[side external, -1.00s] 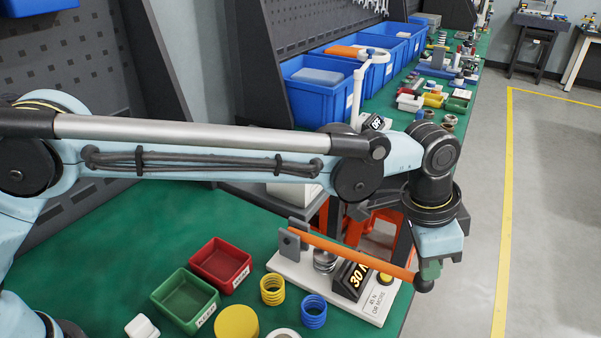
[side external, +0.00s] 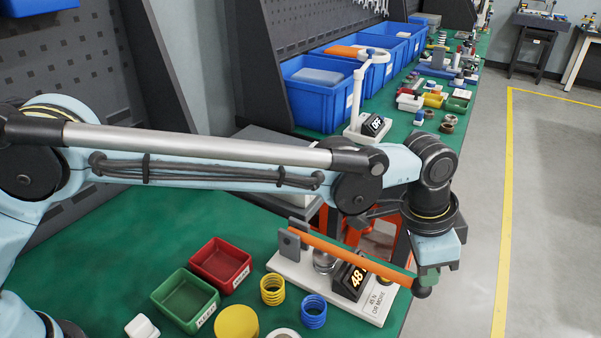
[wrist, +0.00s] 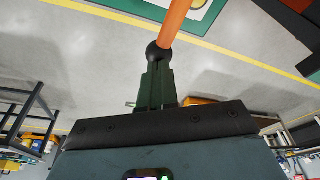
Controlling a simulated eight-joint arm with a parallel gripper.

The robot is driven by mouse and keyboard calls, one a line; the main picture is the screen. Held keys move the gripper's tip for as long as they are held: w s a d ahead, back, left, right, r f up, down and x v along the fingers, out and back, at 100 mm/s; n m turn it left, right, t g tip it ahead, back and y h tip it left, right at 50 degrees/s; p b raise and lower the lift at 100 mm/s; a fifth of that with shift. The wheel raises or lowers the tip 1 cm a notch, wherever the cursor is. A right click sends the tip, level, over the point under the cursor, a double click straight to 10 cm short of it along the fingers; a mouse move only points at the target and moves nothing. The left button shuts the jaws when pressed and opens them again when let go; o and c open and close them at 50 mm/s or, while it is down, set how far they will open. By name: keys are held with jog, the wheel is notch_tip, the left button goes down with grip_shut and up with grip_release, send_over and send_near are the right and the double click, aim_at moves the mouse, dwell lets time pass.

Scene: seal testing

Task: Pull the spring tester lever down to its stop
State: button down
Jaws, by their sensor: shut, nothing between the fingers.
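The spring tester has a white base (side external: 289,267), an orange lever (side external: 350,252) with a dark ball knob (side external: 421,291), and a metal spring (side external: 323,262) under the lever. The lever slopes down from its grey pivot bracket (side external: 290,243) to the knob at the right. Its display (side external: 351,281) appears to read 48, partly covered by the lever. My gripper (side external: 429,277) is shut with nothing between its fingers, pressing at the knob from above. In the wrist view, the shut green fingers (wrist: 157,75) meet the knob (wrist: 158,53) and the orange lever (wrist: 175,22) extends beyond.
A red bin (side external: 221,263), a green bin (side external: 184,300), a yellow spring (side external: 272,290), a blue spring (side external: 314,312) and a yellow disc (side external: 237,322) lie left of the tester. Blue bins (side external: 320,100) stand behind. The knob is near the bench edge.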

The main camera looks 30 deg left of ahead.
jog(key=w+d+v, duration=0.1)
jog(key=v, duration=0.7)
jog(key=shift+d+r, duration=0.3)
jog(key=shift+r, duration=0.3)
dwell(0.4)
jog(key=a+r+n+t, duration=0.1)
jog(key=a+r+n, duration=0.15)
jog(key=a, duration=0.85)
jog(key=a+r+n+t, duration=0.2)
jog(key=a+n, duration=0.1)
jog(key=a, duration=0.8)
jog(key=s+a+f+n+t+y, duration=0.1)
jog(key=s+a+f+n, duration=0.2)
jog(key=a, duration=0.6)
jog(key=s+a+f+n+t+y, duration=0.1)
jog(key=s+a+f+n, duration=0.2)
jog(key=s+a+f, duration=0.2)
jog(key=s+a, duration=0.3)
jog(key=a, duration=0.2)
jog(key=shift+s+f+t, duration=0.2)
jog(key=shift+t, duration=0.2)
